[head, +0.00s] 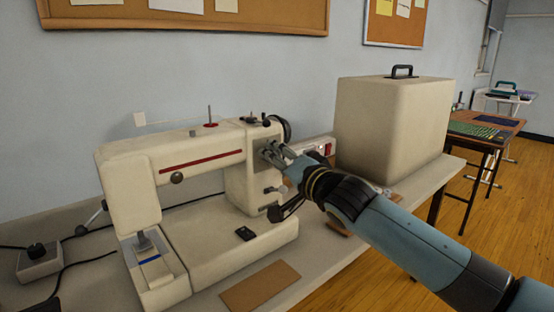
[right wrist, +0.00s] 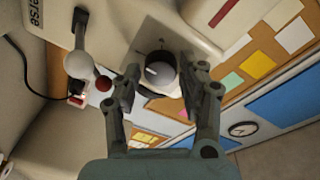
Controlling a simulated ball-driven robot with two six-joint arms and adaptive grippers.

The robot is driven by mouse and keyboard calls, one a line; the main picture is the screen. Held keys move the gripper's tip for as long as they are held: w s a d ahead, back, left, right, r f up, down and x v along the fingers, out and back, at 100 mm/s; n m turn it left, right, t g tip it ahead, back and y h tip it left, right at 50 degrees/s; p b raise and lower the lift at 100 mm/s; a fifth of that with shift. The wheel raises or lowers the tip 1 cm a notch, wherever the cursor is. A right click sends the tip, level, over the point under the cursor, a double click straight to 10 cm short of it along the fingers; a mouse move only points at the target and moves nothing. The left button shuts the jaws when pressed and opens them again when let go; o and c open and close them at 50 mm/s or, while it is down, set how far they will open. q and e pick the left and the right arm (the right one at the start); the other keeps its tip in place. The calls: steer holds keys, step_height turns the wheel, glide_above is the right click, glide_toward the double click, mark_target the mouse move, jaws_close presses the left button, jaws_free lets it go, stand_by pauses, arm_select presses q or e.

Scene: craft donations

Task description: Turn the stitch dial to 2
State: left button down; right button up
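The cream sewing machine (head: 205,170) stands on the table, with a red stripe along its arm. In the head view, my right gripper (head: 268,152) is at the machine's right pillar and covers the dial. The dial's numbers are not readable. My left gripper is not in view.
A large cream case (head: 385,130) with a black handle stands right of the machine. A lever with a white ball (right wrist: 79,65) is beside the fingers. A foot pedal (head: 40,262) and cables lie at left. A brown card (head: 260,287) lies in front.

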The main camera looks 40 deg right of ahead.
steer(key=c, duration=0.7)
steer(key=shift+f, duration=0.1)
steer(key=n+b, duration=0.2)
steer(key=n, duration=0.3)
steer(key=shift+f+n+t, duration=0.15)
steer(key=shift+n+t, duration=0.15)
steer(key=shift+n, duration=0.1)
steer(key=n+b, duration=0.1)
steer(key=n, duration=0.1)
steer(key=shift+d+n+y, duration=0.1)
steer(key=shift+n+y, duration=0.2)
steer(key=shift+n, duration=1.9)
